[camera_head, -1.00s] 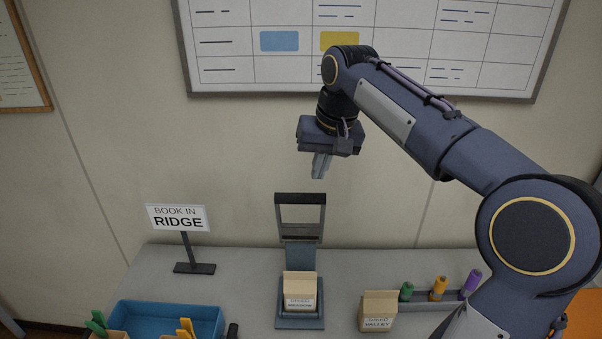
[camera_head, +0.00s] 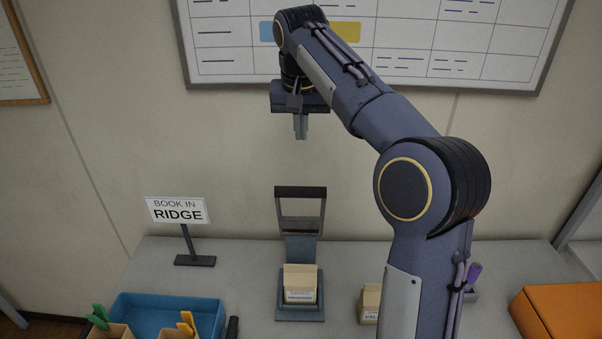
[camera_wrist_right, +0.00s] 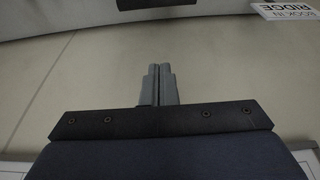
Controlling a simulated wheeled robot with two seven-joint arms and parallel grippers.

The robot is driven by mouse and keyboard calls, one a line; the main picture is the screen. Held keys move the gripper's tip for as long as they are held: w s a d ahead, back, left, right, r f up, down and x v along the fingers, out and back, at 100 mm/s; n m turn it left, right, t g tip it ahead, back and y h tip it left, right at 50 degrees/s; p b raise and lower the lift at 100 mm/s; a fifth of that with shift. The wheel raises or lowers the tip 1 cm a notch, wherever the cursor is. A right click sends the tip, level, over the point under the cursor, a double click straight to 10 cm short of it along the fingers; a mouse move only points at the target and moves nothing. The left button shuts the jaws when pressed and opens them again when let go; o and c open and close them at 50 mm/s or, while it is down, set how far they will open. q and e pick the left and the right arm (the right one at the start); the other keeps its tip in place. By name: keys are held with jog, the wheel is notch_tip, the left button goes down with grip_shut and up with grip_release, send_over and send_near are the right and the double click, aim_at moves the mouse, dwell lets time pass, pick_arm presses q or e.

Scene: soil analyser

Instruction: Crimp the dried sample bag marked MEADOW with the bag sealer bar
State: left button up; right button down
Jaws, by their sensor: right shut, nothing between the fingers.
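The bag sealer (camera_head: 301,247) stands in the middle of the table, its dark bar and handle (camera_head: 300,192) raised. A tan paper bag (camera_head: 300,277) stands upright on the sealer's base under the bar; the print on its label is too small to read. My right gripper (camera_head: 300,136) is shut and empty, pointing down, well above the sealer handle. Its closed fingers also show in the right wrist view (camera_wrist_right: 158,85), with a dark piece at the top edge that I cannot identify for sure. My left gripper is not in view.
A "BOOK IN RIDGE" sign (camera_head: 178,211) stands left of the sealer. A blue tray (camera_head: 150,305) and bags with green and yellow clips (camera_head: 187,324) are at front left. Another tan bag (camera_head: 370,302) is partly behind my right arm. An orange box (camera_head: 560,312) is at right.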

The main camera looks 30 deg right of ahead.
notch_tip(320, 180, down, 10)
jog(key=s, duration=0.1)
jog(key=shift+a+f, duration=0.2)
jog(key=shift+a, duration=0.1)
dwell(0.4)
